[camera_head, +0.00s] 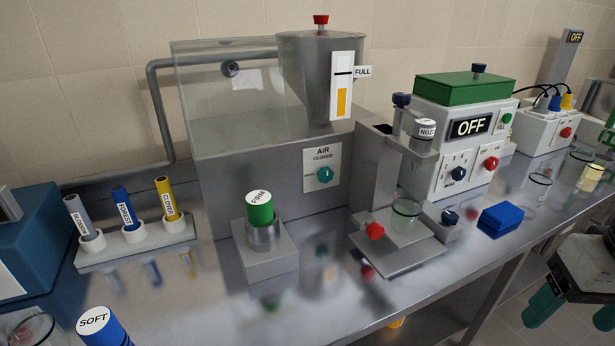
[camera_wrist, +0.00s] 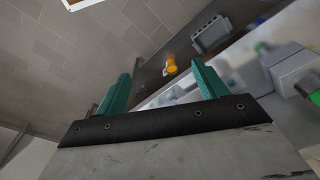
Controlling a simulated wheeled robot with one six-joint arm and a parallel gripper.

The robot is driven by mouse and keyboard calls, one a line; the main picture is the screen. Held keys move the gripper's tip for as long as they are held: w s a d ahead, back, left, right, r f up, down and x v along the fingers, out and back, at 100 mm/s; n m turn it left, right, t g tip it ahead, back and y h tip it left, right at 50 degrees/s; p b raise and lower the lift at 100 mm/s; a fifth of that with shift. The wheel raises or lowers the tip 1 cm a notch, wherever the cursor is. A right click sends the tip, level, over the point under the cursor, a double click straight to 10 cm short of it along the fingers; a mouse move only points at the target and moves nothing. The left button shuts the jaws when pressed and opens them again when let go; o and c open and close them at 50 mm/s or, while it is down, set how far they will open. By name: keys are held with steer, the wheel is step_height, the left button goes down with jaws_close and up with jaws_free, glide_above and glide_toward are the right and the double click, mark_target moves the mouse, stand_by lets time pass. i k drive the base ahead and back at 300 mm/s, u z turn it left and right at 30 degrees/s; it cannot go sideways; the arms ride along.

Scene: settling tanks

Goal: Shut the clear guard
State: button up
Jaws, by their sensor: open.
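No part is labelled as a guard. A clear-walled box (camera_head: 235,95) stands at the back left, behind and beside a grey hopper; I cannot tell whether it is the guard or has a moving panel. A clear round cup (camera_head: 405,217) stands on the dosing stand at the centre right. My gripper (camera_head: 566,318) is at the lower right, off the front of the bench, well apart from both. In the wrist view, its two green fingers (camera_wrist: 160,75) are spread with nothing between them.
The grey hopper (camera_head: 305,80) has a red knob on top. A green-topped box reading OFF (camera_head: 460,140) stands right of centre. A blue block (camera_head: 500,219) lies near the front edge. A tube rack (camera_head: 135,243) is at left. An orange thing (camera_wrist: 171,66) shows below the bench.

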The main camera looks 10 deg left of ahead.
mark_target(229, 68)
steer(key=u, duration=0.9)
steer(key=k, duration=0.35)
steer(key=u, duration=0.05)
